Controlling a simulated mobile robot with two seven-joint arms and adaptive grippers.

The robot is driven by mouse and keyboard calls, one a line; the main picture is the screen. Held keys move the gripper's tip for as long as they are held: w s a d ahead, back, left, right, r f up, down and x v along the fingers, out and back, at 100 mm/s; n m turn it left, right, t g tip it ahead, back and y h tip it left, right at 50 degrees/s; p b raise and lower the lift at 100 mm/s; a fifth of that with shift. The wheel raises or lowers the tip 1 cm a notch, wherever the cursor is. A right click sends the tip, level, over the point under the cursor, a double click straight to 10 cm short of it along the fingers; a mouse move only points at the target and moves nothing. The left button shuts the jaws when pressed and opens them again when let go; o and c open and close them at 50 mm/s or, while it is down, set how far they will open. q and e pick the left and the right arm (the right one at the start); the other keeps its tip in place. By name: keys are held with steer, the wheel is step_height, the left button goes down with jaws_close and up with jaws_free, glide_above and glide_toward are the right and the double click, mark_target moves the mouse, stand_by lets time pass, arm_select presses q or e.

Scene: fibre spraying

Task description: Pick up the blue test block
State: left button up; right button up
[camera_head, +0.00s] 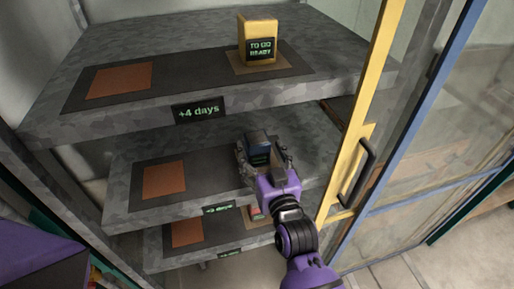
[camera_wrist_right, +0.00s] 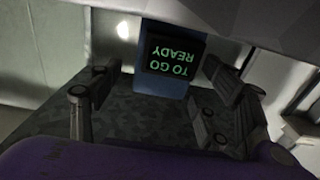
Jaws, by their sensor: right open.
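The blue test block (camera_head: 258,139) stands on the middle shelf, toward its right side. My right gripper (camera_head: 263,157) is at the block, with its fingers open on either side of it. In the right wrist view the block (camera_wrist_right: 160,86) stands between the spread fingers, toward their far ends, with a dark "TO GO READY" label upside down. Gaps show between the fingers and the block's sides. In the head view the gripper hides the block's lower part. My left gripper is not in view.
A yellow block (camera_head: 258,40) stands on the top shelf (camera_head: 150,42), above the middle one. A red block (camera_head: 256,213) is partly hidden on the lower shelf. The yellow-framed door (camera_head: 381,70) with a black handle (camera_head: 364,172) stands close to my right arm. Orange squares mark the shelves' left sides.

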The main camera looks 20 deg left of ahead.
steer(key=x, duration=0.3)
steer(key=shift+w+a, duration=0.2)
steer(key=shift+w, duration=0.05)
steer(key=shift+s, duration=0.1)
steer(key=shift+c, duration=0.2)
jaws_close()
